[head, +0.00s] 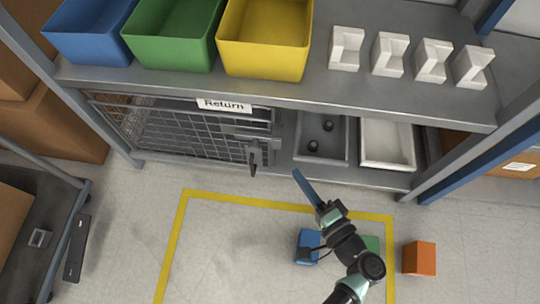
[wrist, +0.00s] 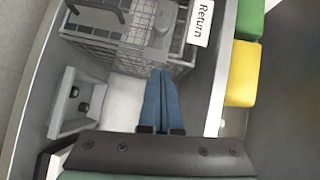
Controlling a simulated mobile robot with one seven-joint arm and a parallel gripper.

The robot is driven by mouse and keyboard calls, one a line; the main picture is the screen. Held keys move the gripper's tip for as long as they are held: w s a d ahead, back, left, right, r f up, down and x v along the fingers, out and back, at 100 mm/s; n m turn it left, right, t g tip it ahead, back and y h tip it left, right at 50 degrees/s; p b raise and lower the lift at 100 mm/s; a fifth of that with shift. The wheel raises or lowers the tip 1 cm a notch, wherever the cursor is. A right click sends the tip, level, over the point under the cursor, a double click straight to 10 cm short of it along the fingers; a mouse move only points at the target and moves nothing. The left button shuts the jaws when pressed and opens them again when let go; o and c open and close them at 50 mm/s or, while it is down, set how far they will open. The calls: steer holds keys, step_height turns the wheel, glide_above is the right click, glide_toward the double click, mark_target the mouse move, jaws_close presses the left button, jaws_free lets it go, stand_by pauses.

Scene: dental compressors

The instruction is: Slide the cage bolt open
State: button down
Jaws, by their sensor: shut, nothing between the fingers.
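The wire cage (head: 190,132) stands on the lower shelf under a "Return" label, its mesh front closed off. The grey bolt (head: 254,152) is at the cage's right front edge, with a handle that sticks out toward me. My gripper (head: 297,173) is to the right of the bolt and apart from it, its blue fingers together and empty. In the wrist view the gripper (wrist: 162,73) points at the cage (wrist: 130,48). A dark curved handle shows at the top left there; I cannot tell how far the bolt is slid.
A grey tray (head: 322,138) with dark knobs and a white tray (head: 388,146) sit right of the cage. Blue, green and yellow bins (head: 264,48) and several white holders stand on the shelf above. A blue block (head: 308,246) and an orange block (head: 419,258) lie on the floor.

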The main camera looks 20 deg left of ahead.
steer(key=b, duration=0.2)
glide_toward(259, 141)
steer(key=w, duration=0.3)
steer(key=shift+d+f, duration=0.1)
steer(key=shift+d, duration=0.15)
steer(key=shift+s+a+f+b, duration=0.1)
steer(key=shift+a+b, duration=0.25)
steer(key=shift+a, duration=0.7)
steer(key=shift+s+a+f+b, duration=0.1)
steer(key=shift+a+b, duration=0.2)
steer(key=shift+a, duration=0.75)
steer(key=shift+s+a, duration=0.3)
steer(key=shift+a, duration=0.65)
steer(key=shift+s+a, duration=0.3)
steer(key=shift+a, duration=0.7)
